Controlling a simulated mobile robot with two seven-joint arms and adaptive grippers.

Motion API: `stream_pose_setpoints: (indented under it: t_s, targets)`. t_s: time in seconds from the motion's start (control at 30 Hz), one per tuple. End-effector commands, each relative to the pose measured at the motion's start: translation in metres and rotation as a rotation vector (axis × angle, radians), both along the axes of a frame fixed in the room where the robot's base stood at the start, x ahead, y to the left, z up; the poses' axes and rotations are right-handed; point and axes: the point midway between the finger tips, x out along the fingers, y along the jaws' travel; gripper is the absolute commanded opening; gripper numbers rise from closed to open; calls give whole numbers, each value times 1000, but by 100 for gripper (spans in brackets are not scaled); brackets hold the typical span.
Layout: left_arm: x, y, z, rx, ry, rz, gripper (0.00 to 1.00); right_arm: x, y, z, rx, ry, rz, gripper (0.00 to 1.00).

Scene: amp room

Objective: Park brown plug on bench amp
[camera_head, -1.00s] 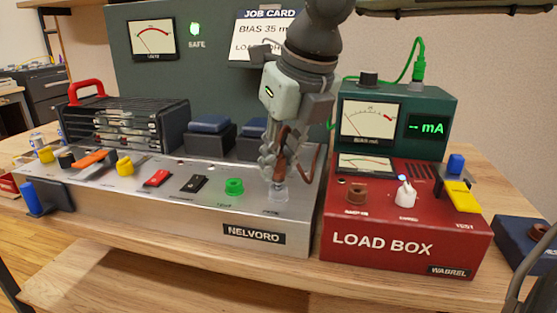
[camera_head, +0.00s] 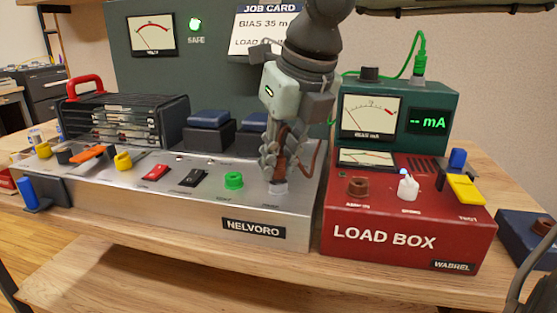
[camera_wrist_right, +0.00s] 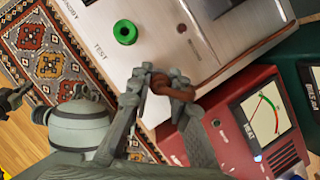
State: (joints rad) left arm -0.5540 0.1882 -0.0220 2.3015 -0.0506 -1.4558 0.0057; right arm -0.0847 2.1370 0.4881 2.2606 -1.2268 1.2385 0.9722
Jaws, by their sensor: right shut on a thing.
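The brown plug (camera_head: 281,160) is in my right gripper (camera_head: 281,172), which is shut on it, upright over the front right of the silver bench amp (camera_head: 150,208) marked NELVORO. A pale socket (camera_head: 279,188) shows right under the plug's lower end; I cannot tell whether the plug is seated in it. A brown lead curves off to the right of the fingers. The right wrist view shows the plug (camera_wrist_right: 160,84) between the fingers (camera_wrist_right: 160,90), above the amp's edge, with the fingers hiding the socket.
The red load box (camera_head: 400,237) stands close to the amp's right, with a brown jack (camera_head: 357,187) and white knob (camera_head: 408,187). Blue-capped blocks (camera_head: 209,119) stand behind.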

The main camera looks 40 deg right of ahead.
Motion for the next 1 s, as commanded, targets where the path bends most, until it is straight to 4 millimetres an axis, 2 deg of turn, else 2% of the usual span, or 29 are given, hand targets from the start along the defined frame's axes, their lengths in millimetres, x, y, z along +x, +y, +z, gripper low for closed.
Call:
stream_pose_setpoints:
  t_s: [0.47,0.5,0.67,1.0]
  targets:
    - [0,0,-3,0,0,0,0,0,0,-3,0,1,0,0]
    - [0,0,-3,0,0,0,0,0,0,-3,0,1,0,22]
    - [0,0,-3,0,0,0,0,0,0,-3,0,1,0,42]
    - [0,0,-3,0,0,0,0,-1,0,0,0,-1,0,42]
